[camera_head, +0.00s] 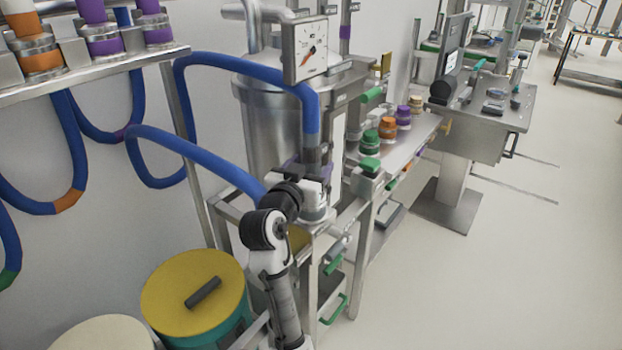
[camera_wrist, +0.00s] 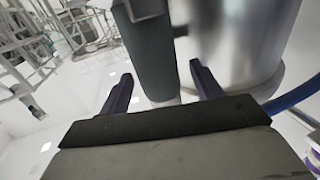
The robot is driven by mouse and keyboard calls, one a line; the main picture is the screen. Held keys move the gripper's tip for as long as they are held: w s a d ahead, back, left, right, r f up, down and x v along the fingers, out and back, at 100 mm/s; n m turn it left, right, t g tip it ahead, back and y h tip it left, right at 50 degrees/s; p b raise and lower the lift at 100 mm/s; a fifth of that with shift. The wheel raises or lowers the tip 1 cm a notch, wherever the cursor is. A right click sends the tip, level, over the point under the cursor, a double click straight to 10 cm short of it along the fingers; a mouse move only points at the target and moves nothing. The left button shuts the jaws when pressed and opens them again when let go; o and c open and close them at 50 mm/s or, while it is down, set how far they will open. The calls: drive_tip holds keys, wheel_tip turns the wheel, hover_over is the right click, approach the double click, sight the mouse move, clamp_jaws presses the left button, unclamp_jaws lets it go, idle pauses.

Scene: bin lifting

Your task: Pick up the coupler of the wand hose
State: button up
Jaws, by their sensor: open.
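The blue wand hose (camera_head: 258,72) arches over and hangs down in front of the steel vessel in the head view. Its lower end runs into a dark grey, upright sleeve (camera_head: 312,150), which looks like the coupler. My gripper (camera_head: 308,172) is at this sleeve, partly hidden by my own wrist. In the wrist view, my gripper (camera_wrist: 160,69) is open, with a dark purple finger on each side of a dark grey cylinder (camera_wrist: 150,52), apparently the same sleeve. The lower end of the sleeve is hidden.
The steel vessel (camera_head: 272,125) with a gauge (camera_head: 311,50) stands close behind. A yellow-lidded drum (camera_head: 190,285) stands at lower left. A shelf with coloured jars (camera_head: 387,130) is to the right; the floor (camera_head: 520,240) beyond is clear.

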drive_tip(key=shift+x, duration=1.4)
drive_tip(key=c, duration=1.3)
drive_tip(key=shift+o, duration=0.2)
drive_tip(key=shift+r, duration=0.1)
drive_tip(key=shift+r+b, duration=0.7)
drive_tip(key=shift+r, duration=4.25)
